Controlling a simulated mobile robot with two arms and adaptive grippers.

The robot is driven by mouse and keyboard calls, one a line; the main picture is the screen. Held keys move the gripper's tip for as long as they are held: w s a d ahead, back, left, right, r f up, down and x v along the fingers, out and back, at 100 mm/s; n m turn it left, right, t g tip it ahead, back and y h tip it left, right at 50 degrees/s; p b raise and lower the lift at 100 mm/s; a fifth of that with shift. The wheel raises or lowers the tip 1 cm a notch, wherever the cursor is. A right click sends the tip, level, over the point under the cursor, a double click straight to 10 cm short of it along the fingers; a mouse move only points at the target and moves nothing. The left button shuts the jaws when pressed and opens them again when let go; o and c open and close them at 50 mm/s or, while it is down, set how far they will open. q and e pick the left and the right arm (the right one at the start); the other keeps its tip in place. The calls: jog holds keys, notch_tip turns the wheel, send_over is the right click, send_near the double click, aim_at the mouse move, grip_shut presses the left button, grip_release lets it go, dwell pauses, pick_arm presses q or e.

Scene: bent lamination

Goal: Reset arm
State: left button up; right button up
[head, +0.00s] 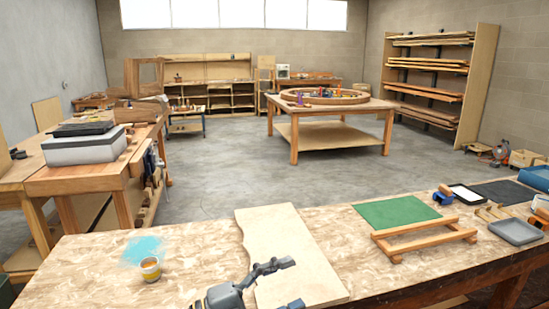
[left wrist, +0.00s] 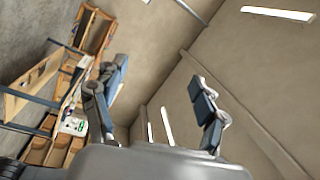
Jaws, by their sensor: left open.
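My left gripper (head: 293,283) is at the bottom centre of the head view, over the near part of a pale wooden board (head: 285,243) with one wavy edge. Its fingers are spread and nothing is between them. In the left wrist view both fingers of the gripper (left wrist: 160,85) stand apart, with the wall and ceiling behind them. The lower finger is partly cut off by the head view's bottom edge. My right gripper is not in view.
The bench's left part is mostly clear.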

pick_arm(q)
jog(key=w+a+r+n+t+y, duration=0.25)
jog(key=a+n+t+y, duration=0.55)
jog(key=a+n+t, duration=0.6)
jog(key=s+a+f+n+g+y, duration=0.1)
jog(key=a+f+n+g+y, duration=0.25)
jog(key=f+n+y, duration=0.3)
jog(key=s+a+f+n+g+y, duration=0.1)
jog(key=a+f+n+g+y, duration=0.1)
jog(key=a+f+n+y, duration=0.45)
jog(key=s+d+f+g+h, duration=0.1)
jog(key=s+f+g+h, duration=0.1)
jog(key=s+f+g, duration=0.65)
jog(key=s+f+g+h, duration=0.1)
jog(key=s+f+g, duration=0.3)
jog(key=s+f, duration=0.85)
jog(key=s+f+m, duration=0.1)
jog(key=s+f, duration=0.1)
jog(key=f, duration=1)
jog(key=s+f, duration=0.2)
jog(key=f, duration=1)
jog(key=s+a+f+g, duration=0.2)
jog(key=s+f, duration=1.3)
jog(key=s, duration=0.1)
jog(key=shift+s+a+f, duration=0.35)
jog(key=shift+s+a, duration=0.05)
